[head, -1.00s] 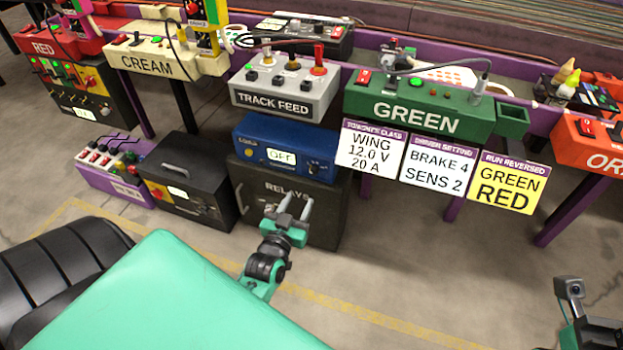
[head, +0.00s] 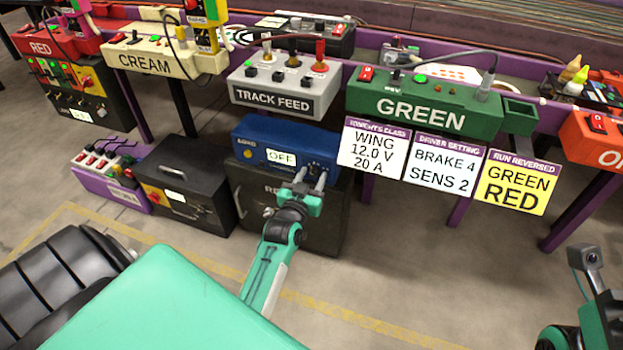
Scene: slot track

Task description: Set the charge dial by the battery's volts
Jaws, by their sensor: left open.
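The blue box (head: 258,146) stands on the dark RELAYS cabinet (head: 249,192). Its small display reads OFF (head: 281,158), and a yellow round spot shows at its left. Its dial is at the right end of its front, partly covered by my fingers. My left gripper (head: 311,178) is open and empty, with its fingertips in front of the dial; I cannot tell if they touch it. A black box with a handle (head: 178,170), possibly the battery, stands on the floor to the left; its small lit display is too small to read.
Above are the grey TRACK FEED box (head: 277,98) and green GREEN box (head: 430,110). A white card (head: 374,148) reads WING 12.0 V 20 A, beside BRAKE 4 SENS 2 and GREEN RED cards. A purple box (head: 100,180) stands left. Part of my right arm shows lower right.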

